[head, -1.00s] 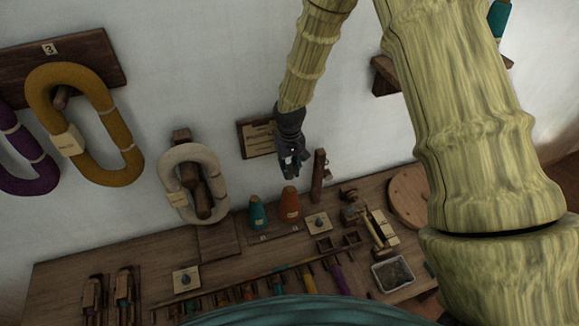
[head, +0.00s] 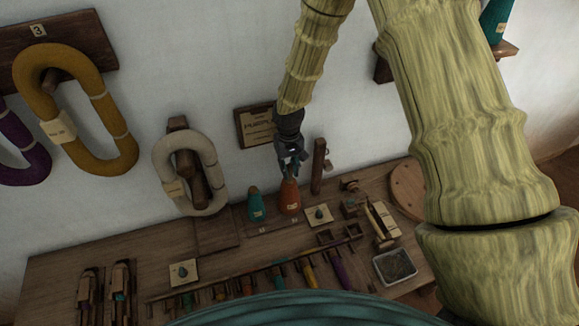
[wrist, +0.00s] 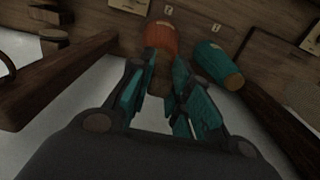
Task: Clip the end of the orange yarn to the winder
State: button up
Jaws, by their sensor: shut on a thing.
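The orange yarn cone (head: 290,198) stands upright on the bench in the head view, right of a teal cone (head: 256,206). My gripper (head: 291,172) points down at its tip. In the wrist view the orange cone (wrist: 161,36) lies beyond my teal-padded fingers (wrist: 158,95), with its brownish tip between them. My gripper is shut on the orange yarn at the top of the cone; no loose strand is visible. A wooden device (head: 381,222) stands on the bench to the right; I cannot tell for certain that it is the winder.
A wooden post (head: 318,166) stands close to the right of my gripper. A white skein (head: 160,166) hangs at the left. A sign (head: 256,127) is on the wall behind.

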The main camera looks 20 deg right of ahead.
jog(key=shift+r, duration=0.1)
dwell(0.4)
jog(key=shift+r+p, duration=1.6)
jog(key=shift+r, duration=0.85)
jog(key=shift+s+f, duration=0.1)
jog(key=shift+f, duration=0.05)
